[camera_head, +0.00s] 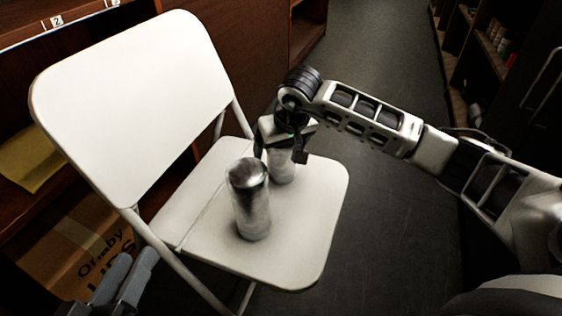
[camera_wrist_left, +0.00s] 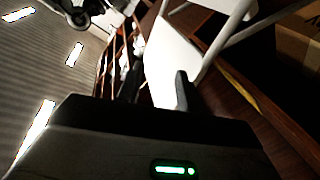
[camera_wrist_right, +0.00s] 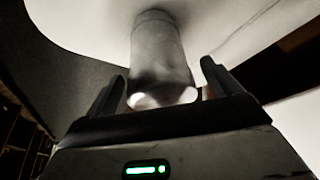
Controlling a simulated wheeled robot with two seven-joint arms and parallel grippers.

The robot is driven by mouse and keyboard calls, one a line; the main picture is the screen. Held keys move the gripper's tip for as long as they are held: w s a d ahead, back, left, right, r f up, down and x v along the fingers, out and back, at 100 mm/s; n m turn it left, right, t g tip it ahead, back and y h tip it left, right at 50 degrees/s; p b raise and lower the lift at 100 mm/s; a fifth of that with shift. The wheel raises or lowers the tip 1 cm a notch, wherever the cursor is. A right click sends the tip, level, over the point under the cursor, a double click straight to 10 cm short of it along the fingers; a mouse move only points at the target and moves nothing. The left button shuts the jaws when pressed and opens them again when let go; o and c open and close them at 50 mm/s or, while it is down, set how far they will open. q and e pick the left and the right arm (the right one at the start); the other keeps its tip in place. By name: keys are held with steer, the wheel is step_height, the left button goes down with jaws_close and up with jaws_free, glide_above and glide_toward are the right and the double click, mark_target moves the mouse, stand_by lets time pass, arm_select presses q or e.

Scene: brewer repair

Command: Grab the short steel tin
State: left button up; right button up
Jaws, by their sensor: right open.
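The short steel tin (camera_head: 283,173) stands on the white folding chair's seat (camera_head: 315,200), its upper part partly hidden by my right gripper (camera_head: 280,153). That gripper is open, with one finger on either side of the tin's upper part. In the right wrist view the tin (camera_wrist_right: 160,55) lies between the two spread fingers, with gaps visible beside it. A taller steel tin (camera_head: 250,200) stands upright on the seat, nearer the camera and to the left. My left gripper (camera_head: 125,275) is low at the left, empty, its fingers apart.
The chair's backrest (camera_head: 130,90) rises at the left. Behind it are a wooden shelf with a yellow item (camera_head: 30,160) and a cardboard box (camera_head: 85,255). Shelves stand at the far right. The dark floor (camera_head: 385,230) right of the chair is clear.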

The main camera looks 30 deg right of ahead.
steer(key=shift+w+f, duration=0.15)
steer(key=shift+f, duration=0.15)
steer(key=c, duration=1.2)
arm_select(q)
steer(key=shift+r, duration=0.55)
